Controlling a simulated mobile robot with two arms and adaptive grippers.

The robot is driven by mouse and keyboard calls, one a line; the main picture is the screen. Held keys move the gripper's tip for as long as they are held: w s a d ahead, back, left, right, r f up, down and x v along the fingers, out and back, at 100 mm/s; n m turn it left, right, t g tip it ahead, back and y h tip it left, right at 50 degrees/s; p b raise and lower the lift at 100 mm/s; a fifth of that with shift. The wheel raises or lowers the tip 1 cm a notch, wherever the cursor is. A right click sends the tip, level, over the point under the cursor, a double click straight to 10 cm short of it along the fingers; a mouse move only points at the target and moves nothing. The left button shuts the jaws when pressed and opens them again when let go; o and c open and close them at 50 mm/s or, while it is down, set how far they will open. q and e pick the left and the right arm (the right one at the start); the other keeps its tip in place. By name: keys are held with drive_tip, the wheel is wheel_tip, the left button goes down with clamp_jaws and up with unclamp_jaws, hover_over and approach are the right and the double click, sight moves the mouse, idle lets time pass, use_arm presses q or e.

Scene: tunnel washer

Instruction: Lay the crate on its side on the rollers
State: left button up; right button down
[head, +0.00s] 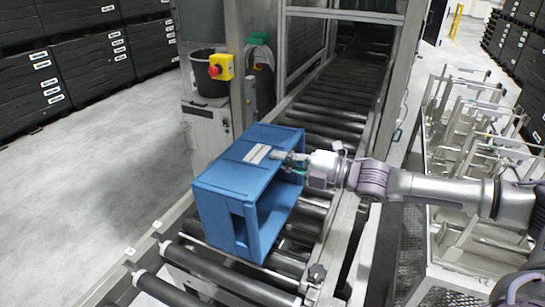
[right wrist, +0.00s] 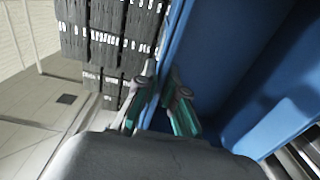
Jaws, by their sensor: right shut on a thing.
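The blue crate (head: 222,183) is on the conveyor rollers (head: 330,108) in the head view. It stands on one side wall, with its open top facing right and a wall with a white label facing up. Its underside contact with the rollers is partly hidden. My right gripper (head: 285,158) reaches in from the right and is shut on the upper wall near the label. In the right wrist view, the two teal-padded fingers (right wrist: 160,110) sit on either side of the blue crate wall (right wrist: 225,75). My left gripper is not in view.
A yellow box with a red button (head: 221,67) is on the post behind the crate. A metal frame (head: 345,16) spans the rollers farther back. White metal racks (head: 470,130) stand at right. Black stacked crates (head: 85,65) line the far left; the floor before them is clear.

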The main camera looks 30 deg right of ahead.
drive_tip(key=shift+s+d+f+b, duration=0.2)
drive_tip(key=shift+f+b, duration=3.75)
drive_tip(key=shift+f, duration=0.6)
